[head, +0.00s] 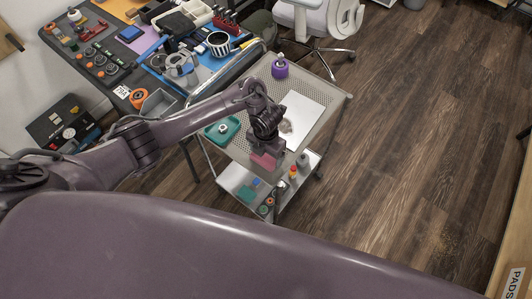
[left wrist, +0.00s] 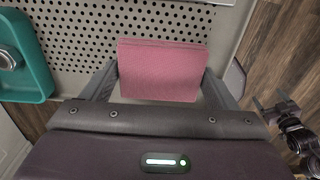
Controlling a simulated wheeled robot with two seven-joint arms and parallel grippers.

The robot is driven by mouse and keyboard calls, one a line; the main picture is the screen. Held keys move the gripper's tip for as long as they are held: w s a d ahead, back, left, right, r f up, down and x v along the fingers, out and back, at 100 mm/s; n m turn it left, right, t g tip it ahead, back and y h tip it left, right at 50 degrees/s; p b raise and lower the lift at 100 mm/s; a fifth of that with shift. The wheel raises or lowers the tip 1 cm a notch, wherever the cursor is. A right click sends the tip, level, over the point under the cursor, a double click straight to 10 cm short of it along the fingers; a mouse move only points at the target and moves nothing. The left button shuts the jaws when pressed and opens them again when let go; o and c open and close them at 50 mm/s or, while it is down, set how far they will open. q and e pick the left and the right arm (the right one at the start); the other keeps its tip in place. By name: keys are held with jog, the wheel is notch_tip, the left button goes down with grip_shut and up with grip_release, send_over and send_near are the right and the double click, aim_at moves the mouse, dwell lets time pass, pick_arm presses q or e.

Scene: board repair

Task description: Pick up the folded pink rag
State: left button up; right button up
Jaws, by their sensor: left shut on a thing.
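The folded pink rag (left wrist: 160,70) shows in the left wrist view as a flat rectangle between the two fingers of my left gripper (left wrist: 160,85). My left gripper is shut on it. In the head view the rag (head: 263,161) shows below my left gripper (head: 264,151), at the near end of the perforated cart top (head: 322,117). I cannot tell whether the rag touches the cart top.
A teal tray (head: 222,130) lies left of the gripper on the cart. A white sheet (head: 305,112) and a purple bottle (head: 279,67) are farther back on it. Small items stand on the cart's lower shelf (head: 232,180). A crowded workbench (head: 150,48) is at the upper left. Wooden floor (head: 410,130) is clear on the right.

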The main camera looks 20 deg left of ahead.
pick_arm(q)
jog(key=shift+r, duration=0.5)
notch_tip(320, 180, up, 18)
jog(key=p, duration=0.8)
jog(key=shift+r, duration=0.25)
